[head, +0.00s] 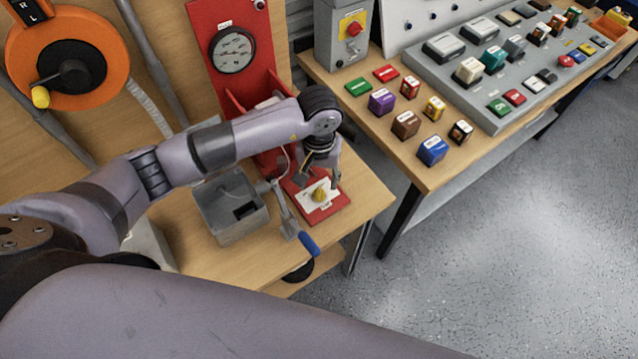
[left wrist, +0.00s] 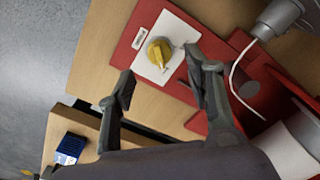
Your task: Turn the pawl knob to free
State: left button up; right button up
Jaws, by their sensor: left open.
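The yellow pawl knob (head: 319,194) sits on a white label plate (head: 308,203) on the red base (head: 338,212) near the front edge of the bench. In the left wrist view the knob (left wrist: 160,52) has a raised pointer ridge; the label's print is too small to read. My left gripper (head: 317,182) is over the knob, pointing down. In the left wrist view its two fingers (left wrist: 160,88) are spread, with the knob beyond the tips and apart from them. My right gripper is not in view.
A lever with a blue handle (head: 309,243) stands beside the base. A grey open box (head: 231,220) is left of it. A red panel with a gauge (head: 233,53) rises behind. A second bench (head: 452,171) with several coloured blocks is at right, across a gap.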

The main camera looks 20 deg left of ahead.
aim_at(319, 191)
pick_arm(q)
notch_tip(319, 191, down, 4)
jog(key=shift+p, duration=0.35)
jog(key=shift+f, duration=0.55)
grip_shut()
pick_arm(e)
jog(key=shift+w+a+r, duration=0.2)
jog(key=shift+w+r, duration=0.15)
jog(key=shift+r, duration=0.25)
